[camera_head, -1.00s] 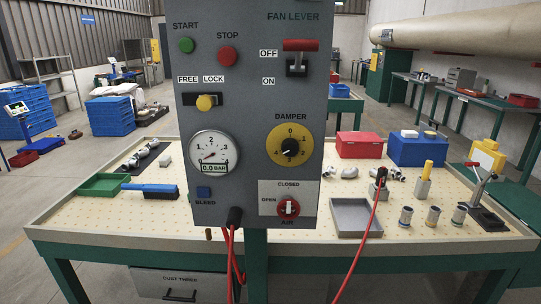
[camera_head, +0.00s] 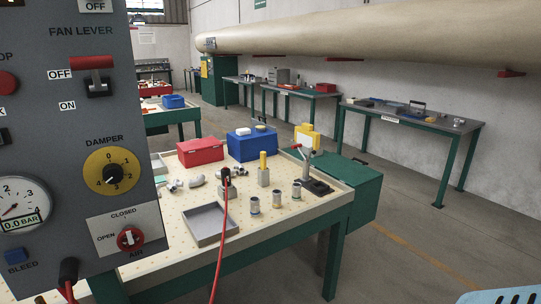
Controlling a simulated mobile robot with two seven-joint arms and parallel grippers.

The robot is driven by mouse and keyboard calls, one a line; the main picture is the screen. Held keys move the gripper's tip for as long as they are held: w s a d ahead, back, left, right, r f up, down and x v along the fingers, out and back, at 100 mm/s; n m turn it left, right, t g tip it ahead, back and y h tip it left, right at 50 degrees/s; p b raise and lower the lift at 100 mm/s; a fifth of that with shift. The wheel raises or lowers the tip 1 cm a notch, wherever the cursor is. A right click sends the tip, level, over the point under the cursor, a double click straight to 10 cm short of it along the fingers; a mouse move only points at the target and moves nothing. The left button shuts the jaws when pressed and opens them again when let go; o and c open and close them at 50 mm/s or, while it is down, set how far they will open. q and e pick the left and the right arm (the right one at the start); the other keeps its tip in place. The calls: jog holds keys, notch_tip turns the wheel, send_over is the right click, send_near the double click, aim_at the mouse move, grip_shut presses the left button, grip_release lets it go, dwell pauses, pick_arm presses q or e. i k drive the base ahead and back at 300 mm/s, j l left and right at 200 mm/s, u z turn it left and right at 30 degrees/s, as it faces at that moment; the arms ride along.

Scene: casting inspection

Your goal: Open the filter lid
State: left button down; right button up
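I cannot make out for certain which thing is the filter lid. A green box (camera_head: 352,193) with a flat, closed top stands at the right end of the pegboard bench (camera_head: 300,213), and a small dark handle shows near its far edge. No label on it can be read. Neither of my grippers is in view.
A grey control panel (camera_head: 75,150) blocks the left side. The bench holds a red box (camera_head: 200,152), a blue box (camera_head: 252,146), a grey tray (camera_head: 208,226), a toggle clamp (camera_head: 316,186) and several fittings. Open floor (camera_head: 430,240) lies right; a light blue slotted thing (camera_head: 505,296) shows bottom right.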

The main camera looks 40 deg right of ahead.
aim_at(349, 171)
jog(key=l+u, duration=0.1)
jog(key=l, duration=2.85)
jog(key=l+u, duration=0.1)
jog(key=l, duration=0.45)
jog(key=k+l, duration=0.15)
jog(key=l, duration=1)
jog(key=k+l+u, duration=0.1)
jog(key=l, duration=1.05)
jog(key=k+l+u, duration=0.1)
jog(key=l, duration=0.45)
jog(key=k+l, duration=0.15)
jog(key=l, duration=0.45)
